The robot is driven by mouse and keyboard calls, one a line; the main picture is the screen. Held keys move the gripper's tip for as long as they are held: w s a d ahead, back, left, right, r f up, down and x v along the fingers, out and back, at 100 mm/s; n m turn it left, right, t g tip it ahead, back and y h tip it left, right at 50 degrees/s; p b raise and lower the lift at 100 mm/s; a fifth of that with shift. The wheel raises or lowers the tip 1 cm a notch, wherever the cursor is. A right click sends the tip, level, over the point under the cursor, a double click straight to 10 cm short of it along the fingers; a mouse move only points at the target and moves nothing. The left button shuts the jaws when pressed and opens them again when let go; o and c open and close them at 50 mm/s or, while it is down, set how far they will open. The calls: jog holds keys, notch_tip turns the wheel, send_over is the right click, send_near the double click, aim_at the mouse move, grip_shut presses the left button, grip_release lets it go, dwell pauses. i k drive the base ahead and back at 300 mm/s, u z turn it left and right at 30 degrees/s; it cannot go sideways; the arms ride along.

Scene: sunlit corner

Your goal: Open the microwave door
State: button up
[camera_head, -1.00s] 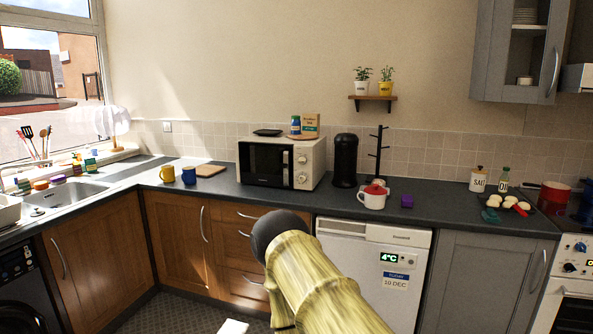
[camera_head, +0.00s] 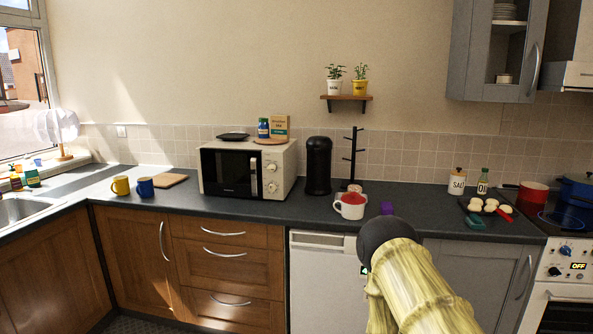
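The microwave (camera_head: 282,172) is a white box with a dark front and two round knobs on its right side. It stands on the dark counter against the tiled wall, left of the middle of the head view. Its dark door (camera_head: 226,173) is shut, with an upright pale handle (camera_head: 254,176) at the door's right edge. My arm, patterned yellow with a dark rounded end, rises from the bottom right, in front of the counter and well short of the microwave. No gripper fingers can be made out.
A dark plate (camera_head: 232,136), blue jar (camera_head: 263,128) and box (camera_head: 280,126) sit on the microwave. Yellow mug (camera_head: 120,185), blue mug (camera_head: 145,187) and wooden board (camera_head: 171,180) lie left.

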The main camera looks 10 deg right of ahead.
aim_at(221, 172)
jog(key=z, duration=0.1)
jog(key=i, duration=0.65)
jog(key=u, duration=0.65)
jog(key=i, duration=0.55)
jog(key=u, duration=0.45)
